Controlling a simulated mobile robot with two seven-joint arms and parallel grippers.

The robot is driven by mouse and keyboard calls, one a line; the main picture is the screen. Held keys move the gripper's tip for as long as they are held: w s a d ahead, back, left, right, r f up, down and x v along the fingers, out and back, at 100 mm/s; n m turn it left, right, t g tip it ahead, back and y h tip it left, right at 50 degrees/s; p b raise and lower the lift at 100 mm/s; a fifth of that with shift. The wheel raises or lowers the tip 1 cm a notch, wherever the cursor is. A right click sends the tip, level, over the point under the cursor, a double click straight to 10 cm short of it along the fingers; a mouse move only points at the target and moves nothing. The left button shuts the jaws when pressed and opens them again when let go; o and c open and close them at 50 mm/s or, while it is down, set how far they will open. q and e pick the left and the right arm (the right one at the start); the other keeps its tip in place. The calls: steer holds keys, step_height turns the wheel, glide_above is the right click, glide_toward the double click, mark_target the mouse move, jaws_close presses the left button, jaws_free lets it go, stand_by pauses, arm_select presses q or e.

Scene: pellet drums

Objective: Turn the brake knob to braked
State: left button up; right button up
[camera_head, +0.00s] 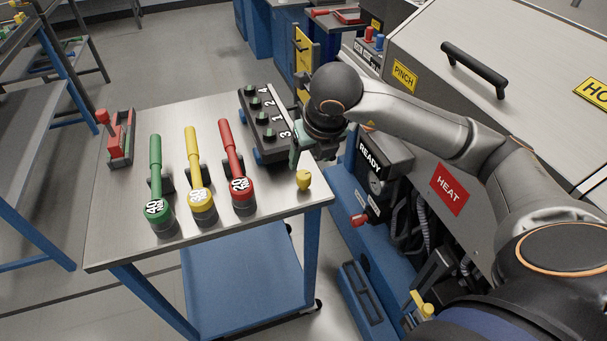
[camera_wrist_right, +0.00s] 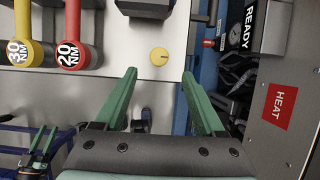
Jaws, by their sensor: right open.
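A small yellow knob (camera_head: 303,180) stands on the near right corner of the steel cart top; no brake label on it is legible. In the right wrist view the round yellow knob (camera_wrist_right: 159,57) shows from above, with a thin dark mark on its face. My right gripper (camera_head: 308,152) is open, behind and above the knob in the head view. In the right wrist view its green fingers (camera_wrist_right: 158,73) are spread, with the knob just beyond the gap between the tips, apart from both. Green finger-like parts at the lower left there look like my left gripper (camera_wrist_right: 43,142); their opening is unclear.
The machine with READY and HEAT labels (camera_head: 449,189) is close on the right.

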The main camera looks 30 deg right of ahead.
mark_target(304, 175)
steer(key=p+x, duration=0.1)
steer(key=x, duration=0.9)
steer(key=shift+a, duration=0.1)
jaws_close()
